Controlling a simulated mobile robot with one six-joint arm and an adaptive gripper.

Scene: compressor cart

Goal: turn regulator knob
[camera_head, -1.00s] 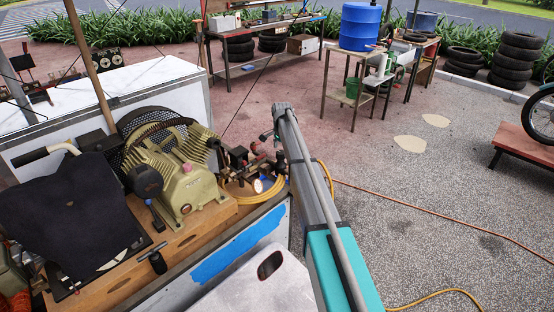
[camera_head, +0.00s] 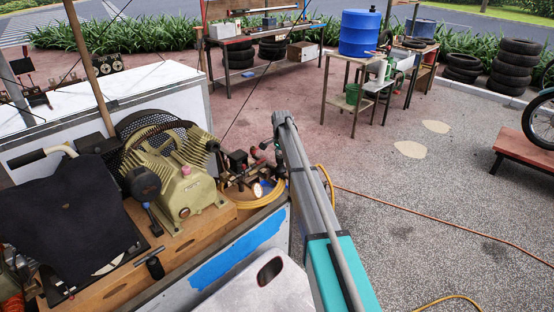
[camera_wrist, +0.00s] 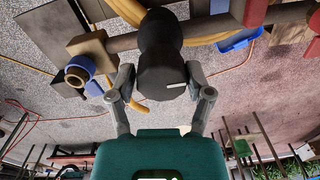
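The regulator knob (camera_wrist: 162,75) is black and round with a short white mark on its face. It sits near the middle of the wrist view, at the end of a dark pipe fitting. My gripper (camera_wrist: 160,84) is open, with one finger on each side of the knob. Narrow gaps seem to show between fingers and knob; I cannot tell whether either touches. In the head view my gripper (camera_head: 275,150) is small beside the fittings at the cart's right end, and my arm partly hides that spot. The knob cannot be made out there.
A tan compressor pump (camera_head: 180,180) stands on the wooden deck left of the fittings. A pressure gauge (camera_head: 257,190) and coiled yellow hose (camera_head: 262,200) lie close by. In the wrist view a pipe (camera_wrist: 120,43) and brass-coloured block (camera_wrist: 92,48) are left of the knob.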

